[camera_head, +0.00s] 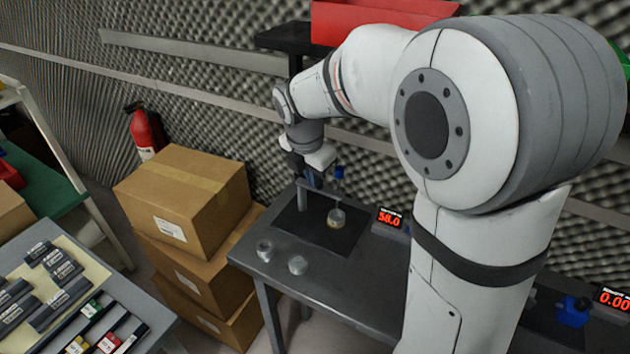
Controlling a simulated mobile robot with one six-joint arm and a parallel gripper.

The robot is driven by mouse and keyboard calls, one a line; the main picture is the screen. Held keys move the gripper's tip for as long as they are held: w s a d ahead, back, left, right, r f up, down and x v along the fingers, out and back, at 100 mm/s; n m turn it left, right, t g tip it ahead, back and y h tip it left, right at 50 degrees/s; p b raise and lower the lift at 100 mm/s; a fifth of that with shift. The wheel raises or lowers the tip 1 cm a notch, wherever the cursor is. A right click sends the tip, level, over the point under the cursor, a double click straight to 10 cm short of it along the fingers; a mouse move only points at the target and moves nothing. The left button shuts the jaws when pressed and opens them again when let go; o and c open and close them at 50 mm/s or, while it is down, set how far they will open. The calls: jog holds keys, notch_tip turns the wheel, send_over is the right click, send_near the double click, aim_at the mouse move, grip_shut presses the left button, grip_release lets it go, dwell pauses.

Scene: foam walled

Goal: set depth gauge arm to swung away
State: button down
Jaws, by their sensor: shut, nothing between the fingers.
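The depth gauge stands on a dark mat (318,240) on the grey table. It has a short grey post (302,198) and a thin grey arm (325,194) running right from the post. A blue-topped upright piece (339,174) is at the arm's right end, above a small clear cup (335,219) with yellowish contents. So the arm reaches over the cup. My gripper (313,180) is shut and empty, pointing down just behind or above the post and arm. Its fingertips are small and partly hidden; I cannot tell whether they touch the gauge arm.
Two clear glass pieces (297,265) (264,250) stand near the table's front left. A red-digit display (390,219) reads 58.0 right of the mat. Stacked cardboard boxes (190,205) stand left of the table. My arm hides much of the right side.

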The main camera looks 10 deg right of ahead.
jog(key=w+n, duration=0.1)
jog(key=w+a+f+n, duration=0.1)
jog(key=shift+a+f+n, duration=0.2)
jog(key=shift+f+n, duration=0.05)
jog(key=shift+n, duration=0.15)
jog(key=w+d+f+p, duration=0.2)
jog(key=w+f, duration=0.3)
jog(key=f, duration=0.4)
jog(key=shift+d+f, duration=0.35)
jog(key=shift+d, duration=0.55)
jog(key=shift+w, duration=0.15)
jog(key=shift+d+r+n+p, duration=0.1)
jog(key=shift+d+n+p, duration=0.05)
jog(key=shift+n+p, duration=0.3)
